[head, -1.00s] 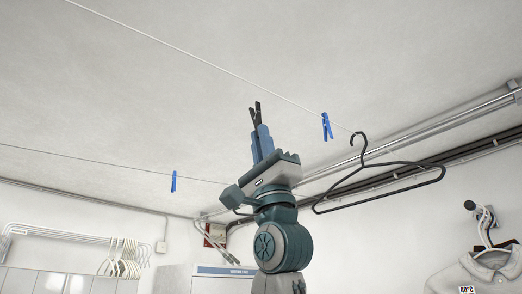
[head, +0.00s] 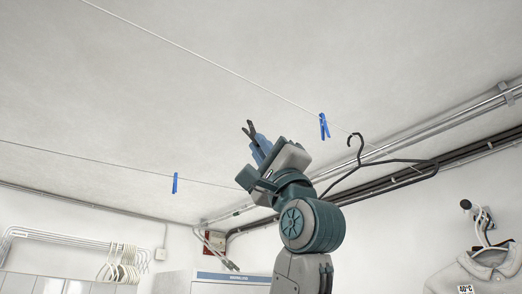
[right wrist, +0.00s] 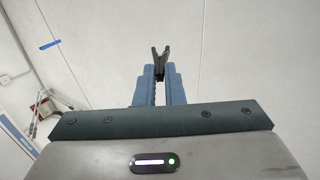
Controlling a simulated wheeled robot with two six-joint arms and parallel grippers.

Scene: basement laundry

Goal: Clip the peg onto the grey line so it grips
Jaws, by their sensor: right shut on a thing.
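My right gripper (head: 261,147) points up and tilts to the left in the head view, shut on a dark peg (head: 250,129). In the right wrist view the peg (right wrist: 160,60) sticks out past the blue fingers (right wrist: 160,84), its free ends spread in a V. The greyer line (head: 90,160) crosses the left half of the head view, carrying a blue peg (head: 175,183). A paler line (head: 215,66) runs from the top left toward the hanger. In the head view the held peg appears between the two lines, touching neither. My left gripper is out of view.
A second blue peg (head: 324,126) and a black hanger (head: 385,163) are at the paler line's right end. Metal pipes (head: 450,122) run along the upper right wall. A grey shirt (head: 480,275) hangs lower right. The ceiling area around the peg is open.

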